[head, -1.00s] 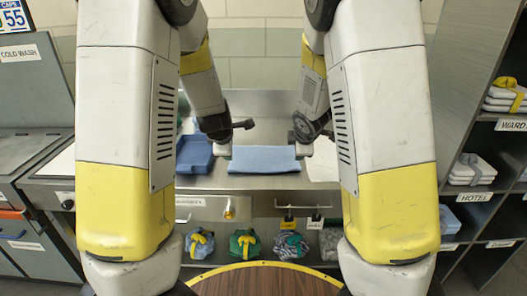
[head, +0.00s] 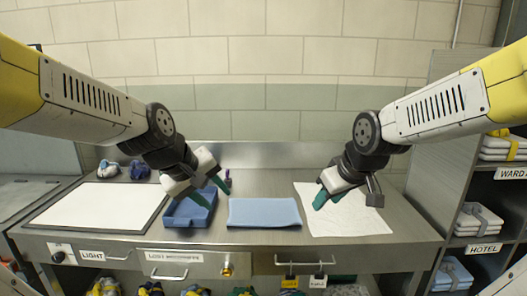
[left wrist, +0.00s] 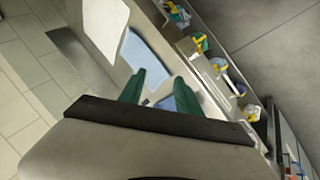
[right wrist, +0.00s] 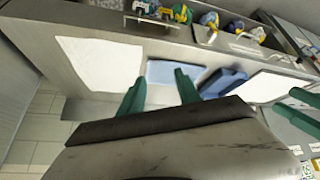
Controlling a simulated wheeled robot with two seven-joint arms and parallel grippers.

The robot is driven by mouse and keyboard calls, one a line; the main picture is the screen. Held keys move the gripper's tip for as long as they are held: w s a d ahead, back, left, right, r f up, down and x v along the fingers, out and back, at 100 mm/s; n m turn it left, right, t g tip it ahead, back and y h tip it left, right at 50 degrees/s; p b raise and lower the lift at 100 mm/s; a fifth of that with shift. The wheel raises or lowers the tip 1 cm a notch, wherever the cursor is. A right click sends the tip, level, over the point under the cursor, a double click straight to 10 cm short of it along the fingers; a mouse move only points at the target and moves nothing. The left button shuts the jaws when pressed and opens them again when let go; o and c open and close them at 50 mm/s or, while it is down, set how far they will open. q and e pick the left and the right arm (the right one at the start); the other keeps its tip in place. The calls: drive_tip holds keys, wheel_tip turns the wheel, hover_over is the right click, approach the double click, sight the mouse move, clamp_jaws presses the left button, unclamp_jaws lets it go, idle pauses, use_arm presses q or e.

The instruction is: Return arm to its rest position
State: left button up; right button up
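My left gripper (head: 210,190) hangs above the blue tray (head: 190,212) at the middle left of the steel table. Its green fingers (left wrist: 155,92) stand apart with nothing between them. My right gripper (head: 325,198) hangs over the white cloth (head: 352,218) on the right of the table. Its green fingers (right wrist: 158,92) are also apart and empty. A folded light blue cloth (head: 264,212) lies flat between the two grippers, apart from both. It also shows in the left wrist view (left wrist: 138,50) and the right wrist view (right wrist: 172,72).
A white board (head: 97,207) lies on the table's left part. Two small bundles (head: 108,169) and a purple item (head: 227,178) sit at the back. Shelves with folded towels (head: 474,220) stand at the right. Bundles fill the shelf below.

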use_arm(q)
drive_tip(key=s+a+r+m, duration=0.1)
drive_tip(key=s+m, duration=0.2)
drive_tip(key=s, duration=0.2)
drive_tip(key=s+a+r+m+y, duration=0.1)
drive_tip(key=s+m, duration=0.2)
drive_tip(key=s, duration=0.3)
drive_tip(key=shift+a+r+m, duration=0.25)
drive_tip(key=shift+r+m, duration=0.05)
drive_tip(key=shift+r, duration=0.1)
use_arm(e)
drive_tip(key=s+a+r+m, duration=0.1)
drive_tip(key=s+r+m, duration=0.3)
drive_tip(key=s, duration=0.8)
drive_tip(key=shift+a+r+m, duration=0.15)
drive_tip(key=shift+a+m, duration=0.05)
drive_tip(key=shift+m, duration=0.1)
